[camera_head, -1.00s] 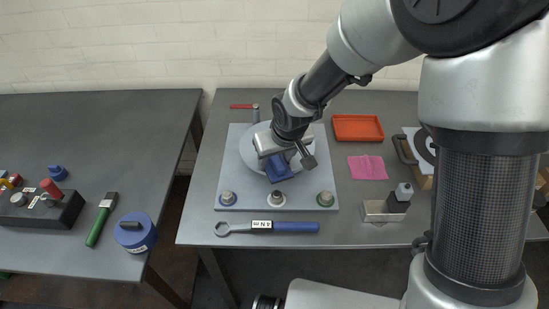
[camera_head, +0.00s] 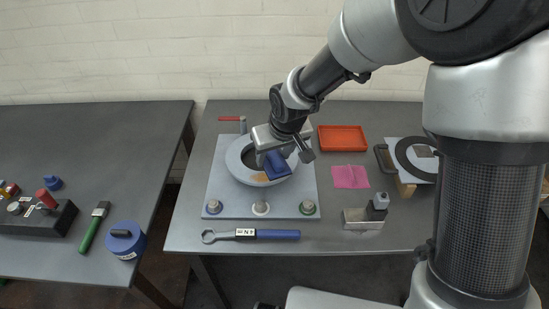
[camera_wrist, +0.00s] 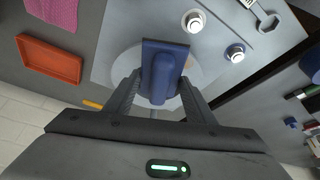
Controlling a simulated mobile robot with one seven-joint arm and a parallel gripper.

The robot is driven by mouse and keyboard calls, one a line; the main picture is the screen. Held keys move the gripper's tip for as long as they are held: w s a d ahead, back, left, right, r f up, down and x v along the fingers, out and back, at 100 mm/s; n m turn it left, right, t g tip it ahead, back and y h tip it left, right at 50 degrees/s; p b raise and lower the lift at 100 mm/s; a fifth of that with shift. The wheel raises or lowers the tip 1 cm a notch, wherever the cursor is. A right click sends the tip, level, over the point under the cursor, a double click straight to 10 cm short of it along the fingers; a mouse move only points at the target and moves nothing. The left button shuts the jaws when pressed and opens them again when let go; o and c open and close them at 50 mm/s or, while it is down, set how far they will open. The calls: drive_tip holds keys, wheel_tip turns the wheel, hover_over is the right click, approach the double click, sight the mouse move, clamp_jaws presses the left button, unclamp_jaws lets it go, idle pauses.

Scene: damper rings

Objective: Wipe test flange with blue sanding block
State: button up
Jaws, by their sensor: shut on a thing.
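The test flange (camera_head: 236,165) is a light grey ring with a dark centre, mounted on a grey plate (camera_head: 225,195). An orange-brown patch (camera_head: 259,178) shows on its front face. My gripper (camera_head: 278,153) is over the right part of the ring, shut on the blue sanding block (camera_head: 277,167). The block appears to rest on the ring's front right; contact is hard to judge. In the wrist view, the block (camera_wrist: 162,72) sits between both fingers of my gripper (camera_wrist: 160,88), with the pale flange (camera_wrist: 122,68) partly hidden behind it.
An orange tray (camera_head: 342,138), pink cloth (camera_head: 350,177) and metal box (camera_head: 361,219) are right. A second table (camera_head: 90,135) stands left, past a gap.

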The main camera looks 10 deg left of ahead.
drive_tip(key=shift+r+p, duration=0.55)
drive_tip(key=shift+r, duration=0.75)
